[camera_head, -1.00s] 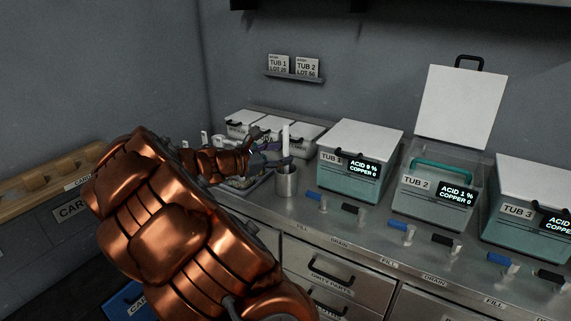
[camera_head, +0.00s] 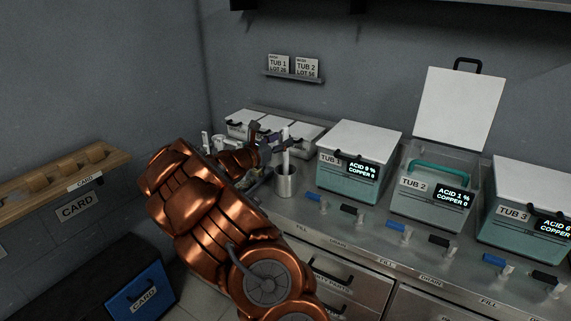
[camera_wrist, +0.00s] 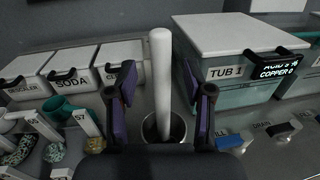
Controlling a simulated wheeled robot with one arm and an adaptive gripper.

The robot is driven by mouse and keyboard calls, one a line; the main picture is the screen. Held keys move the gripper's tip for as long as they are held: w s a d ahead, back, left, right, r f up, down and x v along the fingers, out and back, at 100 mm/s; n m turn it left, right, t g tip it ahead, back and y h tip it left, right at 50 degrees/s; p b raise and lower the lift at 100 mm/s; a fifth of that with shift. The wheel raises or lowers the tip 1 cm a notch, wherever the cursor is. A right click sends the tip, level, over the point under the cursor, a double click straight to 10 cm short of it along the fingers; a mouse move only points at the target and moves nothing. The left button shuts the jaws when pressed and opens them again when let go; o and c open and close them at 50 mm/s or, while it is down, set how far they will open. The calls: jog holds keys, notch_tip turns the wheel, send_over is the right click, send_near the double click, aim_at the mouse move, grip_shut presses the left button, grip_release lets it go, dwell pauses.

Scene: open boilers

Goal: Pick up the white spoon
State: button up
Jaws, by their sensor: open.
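The white spoon (camera_wrist: 161,80) stands upright in a metal cup, its pale handle rising above the rim. In the head view the spoon (camera_head: 285,150) shows just at my gripper. The metal cup (camera_head: 286,184) stands on the steel counter left of Tub 1; it also shows in the wrist view (camera_wrist: 150,131). My gripper (camera_wrist: 160,88) is open, with its two purple-padded fingers on either side of the handle, and a gap shows on each side. In the head view my gripper (camera_head: 276,143) is partly hidden by my arm. The spoon's lower end is hidden in the cup.
Tub 1 (camera_head: 350,175), lid closed, stands close right of the cup. Tub 2 (camera_head: 430,210) has its lid raised. Lidded white bins, one labelled SODA (camera_wrist: 72,82), stand behind left. Blue and black valve handles line the counter front.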

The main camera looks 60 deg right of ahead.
jog(key=shift+s+d+p, duration=0.2)
jog(key=shift+d+p, duration=0.1)
jog(key=shift+d, duration=1.1)
grip_shut()
